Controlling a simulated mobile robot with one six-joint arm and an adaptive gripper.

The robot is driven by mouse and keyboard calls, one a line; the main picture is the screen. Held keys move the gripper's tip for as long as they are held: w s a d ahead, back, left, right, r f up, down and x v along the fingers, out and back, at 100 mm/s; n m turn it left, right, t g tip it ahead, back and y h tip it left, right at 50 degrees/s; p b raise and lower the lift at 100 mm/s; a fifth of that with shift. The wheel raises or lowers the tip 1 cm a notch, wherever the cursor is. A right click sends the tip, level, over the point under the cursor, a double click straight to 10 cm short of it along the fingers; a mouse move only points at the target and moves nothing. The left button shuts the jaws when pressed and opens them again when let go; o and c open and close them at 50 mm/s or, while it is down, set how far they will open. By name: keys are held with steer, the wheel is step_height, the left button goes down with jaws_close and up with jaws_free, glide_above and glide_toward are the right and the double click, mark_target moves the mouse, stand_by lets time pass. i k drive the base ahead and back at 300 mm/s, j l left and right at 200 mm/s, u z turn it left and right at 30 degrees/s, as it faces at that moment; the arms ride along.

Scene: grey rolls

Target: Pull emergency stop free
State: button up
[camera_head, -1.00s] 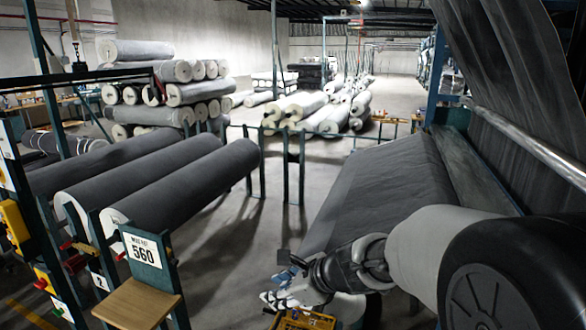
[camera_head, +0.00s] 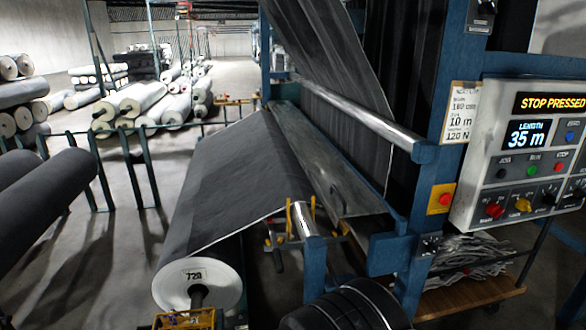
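The emergency stop is a red button on a yellow box (camera_head: 441,198), fixed to the blue machine post in the right half of the head view. Whether the button is pushed in is too small to tell. The control panel (camera_head: 522,150) to its right reads "STOP PRESSED" and "LENGTH 35 m". It also carries a small red STOP button (camera_head: 559,167) and a larger red knob (camera_head: 495,210). My gripper is not in view; only a dark rounded part, likely of my arm, shows at the bottom centre.
The blue machine frame (camera_head: 411,240) stands below and left of the panel. A fabric sheet (camera_head: 230,175) runs down to a roll marked 720 (camera_head: 190,284). A wooden cart with scraps (camera_head: 470,298) is under the panel. Open floor (camera_head: 120,255) lies at left.

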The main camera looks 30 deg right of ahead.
mark_target(445, 199)
steer(key=z, duration=1.9)
